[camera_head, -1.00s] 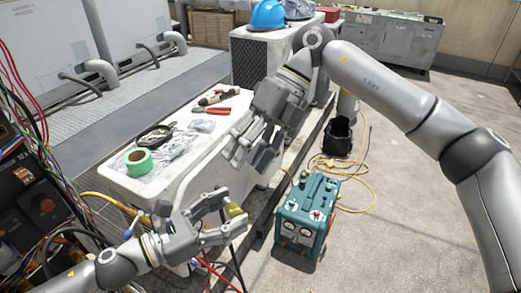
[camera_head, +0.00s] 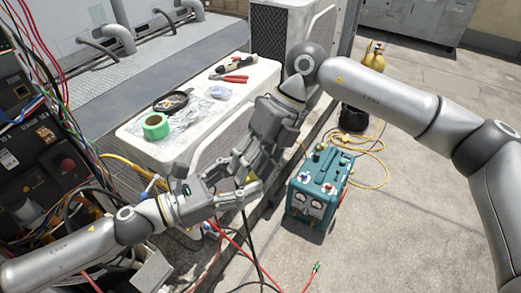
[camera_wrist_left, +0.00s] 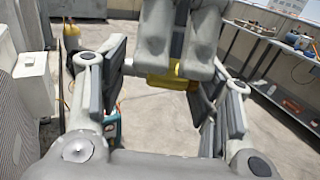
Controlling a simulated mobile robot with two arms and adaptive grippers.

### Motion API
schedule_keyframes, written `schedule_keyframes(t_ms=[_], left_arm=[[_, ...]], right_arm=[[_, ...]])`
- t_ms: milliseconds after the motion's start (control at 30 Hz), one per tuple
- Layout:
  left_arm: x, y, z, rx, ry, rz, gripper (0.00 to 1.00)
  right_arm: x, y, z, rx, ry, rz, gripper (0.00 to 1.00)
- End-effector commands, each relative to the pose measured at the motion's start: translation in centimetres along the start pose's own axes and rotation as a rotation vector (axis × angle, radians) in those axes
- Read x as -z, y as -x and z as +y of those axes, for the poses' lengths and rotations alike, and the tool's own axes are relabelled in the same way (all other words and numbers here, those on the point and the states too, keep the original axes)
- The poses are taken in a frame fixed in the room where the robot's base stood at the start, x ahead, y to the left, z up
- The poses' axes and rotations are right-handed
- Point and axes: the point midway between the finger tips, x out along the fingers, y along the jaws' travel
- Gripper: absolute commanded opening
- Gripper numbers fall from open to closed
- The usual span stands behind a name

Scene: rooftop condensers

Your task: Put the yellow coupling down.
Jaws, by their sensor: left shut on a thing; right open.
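The yellow coupling (camera_wrist_left: 170,81) shows in the left wrist view between my left gripper's fingers, partly hidden behind grey fingers that come down from the top. In the head view only a small yellowish bit of it shows. My left gripper (camera_head: 243,190) is shut on the coupling, held in the air in front of the white condenser unit. My right gripper (camera_head: 242,168) is open and comes down from the upper right, right beside the left one. Its fingers overlap the coupling in view; I cannot tell whether they touch it.
A teal machine (camera_head: 318,187) stands on the floor. An open wired panel (camera_head: 45,150) is at left.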

Motion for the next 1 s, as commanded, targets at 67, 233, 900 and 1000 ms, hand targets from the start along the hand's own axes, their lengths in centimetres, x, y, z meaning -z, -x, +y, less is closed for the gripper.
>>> schedule_keyframes(t_ms=[67,233,900,1000], left_arm=[[-0.03,-0.01,0.00,0.000,0.000,0.000,0.09],[-0.03,-0.01,0.00,0.000,0.000,-0.001,0.09],[-0.01,-0.01,-0.01,0.000,0.000,0.000,0.77],[-0.01,-0.01,0.00,0.000,0.000,0.000,0.83]], right_arm=[[0.02,-0.43,-0.01,0.000,0.000,0.000,0.48],[0.01,-0.61,-0.02,0.000,0.000,0.000,0.48],[0.00,-0.53,0.05,-0.001,0.001,0.000,0.00],[0.00,-0.53,0.03,-0.001,0.001,0.000,0.00]])
